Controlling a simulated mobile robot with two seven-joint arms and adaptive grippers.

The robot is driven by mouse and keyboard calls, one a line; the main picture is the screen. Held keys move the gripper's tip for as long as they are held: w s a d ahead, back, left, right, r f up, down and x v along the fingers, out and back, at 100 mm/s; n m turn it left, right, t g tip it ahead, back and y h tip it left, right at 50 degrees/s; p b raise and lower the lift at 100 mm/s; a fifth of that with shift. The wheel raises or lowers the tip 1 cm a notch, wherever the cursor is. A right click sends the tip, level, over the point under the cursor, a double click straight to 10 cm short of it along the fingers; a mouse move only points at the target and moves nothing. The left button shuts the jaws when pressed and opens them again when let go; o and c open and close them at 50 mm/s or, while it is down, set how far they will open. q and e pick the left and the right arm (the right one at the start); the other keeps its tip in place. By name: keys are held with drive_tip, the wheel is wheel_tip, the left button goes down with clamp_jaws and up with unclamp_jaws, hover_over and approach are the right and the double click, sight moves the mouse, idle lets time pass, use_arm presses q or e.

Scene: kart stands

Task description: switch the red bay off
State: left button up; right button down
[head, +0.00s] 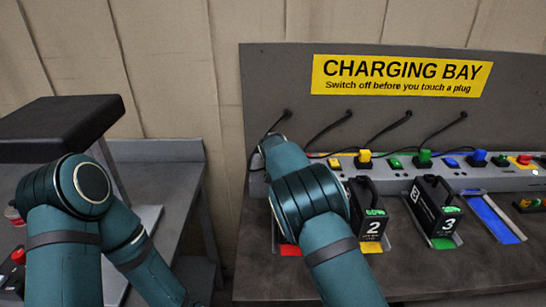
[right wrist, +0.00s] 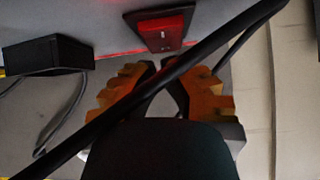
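In the right wrist view a red rocker switch (right wrist: 165,30) in a dark frame sits on the grey panel, with a red glow on the panel around it. My right gripper (right wrist: 158,66) is just below it in that view, its fingertips close together and empty; I cannot tell if they touch the switch. A black cable (right wrist: 150,92) crosses in front of the fingers. In the head view my right arm hides this gripper and most of the red bay; parts of a red strip (head: 290,250) show beside the forearm. My left gripper is out of view.
The charging rail carries yellow (head: 365,157), green (head: 425,157) and blue (head: 479,157) plugs with small switches between. Battery 2 (head: 362,210) and battery 3 (head: 436,208) stand on the bench. The blue bay (head: 494,220) is empty. Black cables hang from the back panel (head: 290,75).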

drive_tip(key=shift+f, duration=0.2)
drive_tip(key=shift+f, duration=0.25)
drive_tip(key=shift+w+f, duration=0.1)
drive_tip(key=shift+f, duration=0.05)
drive_tip(key=shift+w+f, duration=0.1)
drive_tip(key=shift+w, duration=0.05)
drive_tip(key=shift+s+b, duration=0.4)
drive_tip(key=shift+b, duration=0.1)
drive_tip(key=shift+s+r, duration=0.2)
drive_tip(key=shift+s, duration=0.25)
